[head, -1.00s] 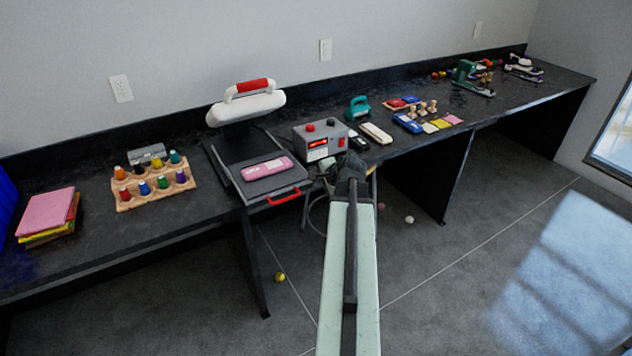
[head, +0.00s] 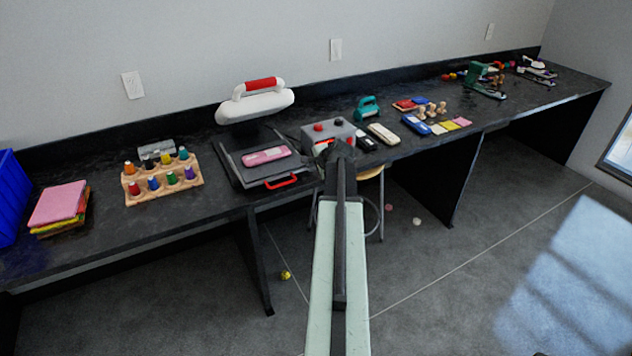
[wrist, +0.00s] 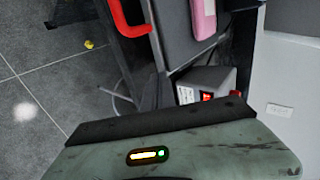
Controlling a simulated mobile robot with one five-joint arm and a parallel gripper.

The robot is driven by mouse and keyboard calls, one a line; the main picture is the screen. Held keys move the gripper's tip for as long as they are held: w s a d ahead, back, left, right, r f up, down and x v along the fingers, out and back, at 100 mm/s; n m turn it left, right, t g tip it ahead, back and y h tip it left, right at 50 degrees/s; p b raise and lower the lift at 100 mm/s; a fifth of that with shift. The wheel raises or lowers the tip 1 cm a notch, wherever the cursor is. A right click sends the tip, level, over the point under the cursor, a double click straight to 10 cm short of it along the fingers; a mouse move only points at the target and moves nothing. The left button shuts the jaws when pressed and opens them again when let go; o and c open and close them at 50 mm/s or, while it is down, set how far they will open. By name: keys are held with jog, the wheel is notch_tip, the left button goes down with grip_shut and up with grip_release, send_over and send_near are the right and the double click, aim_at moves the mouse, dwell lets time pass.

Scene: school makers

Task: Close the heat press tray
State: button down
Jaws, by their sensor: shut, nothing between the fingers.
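The heat press (head: 255,107) stands on the dark bench with its white upper part and red top handle raised. Its dark tray (head: 237,172) slides out toward the bench's front edge and carries a pink case (head: 265,155). The tray's red front handle (head: 281,182) also shows at the top of the wrist view (wrist: 128,18), beside the pink case (wrist: 203,16). My gripper (head: 341,148) is shut and empty, right of the tray and in front of the grey control box (head: 322,131). Its tips partly hide that box; I cannot tell whether they touch anything.
A wooden rack of coloured bottles (head: 165,182) stands left of the press. Right of the box are a teal tool (head: 368,107) and stamps (head: 431,109). A stool (head: 372,172) is below the bench edge. Open floor lies in front.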

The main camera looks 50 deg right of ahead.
aim_at(298, 154)
jog(key=w+d, duration=0.1)
jog(key=w, duration=0.1)
jog(key=w+d, duration=0.1)
jog(key=w, duration=0.2)
jog(key=w+d, duration=0.2)
jog(key=w, duration=0.1)
jog(key=shift+w+f, duration=0.1)
jog(key=shift+w, duration=0.1)
jog(key=shift+w+d+r, duration=0.1)
jog(key=shift+w+r, duration=0.1)
jog(key=shift+w, duration=0.2)
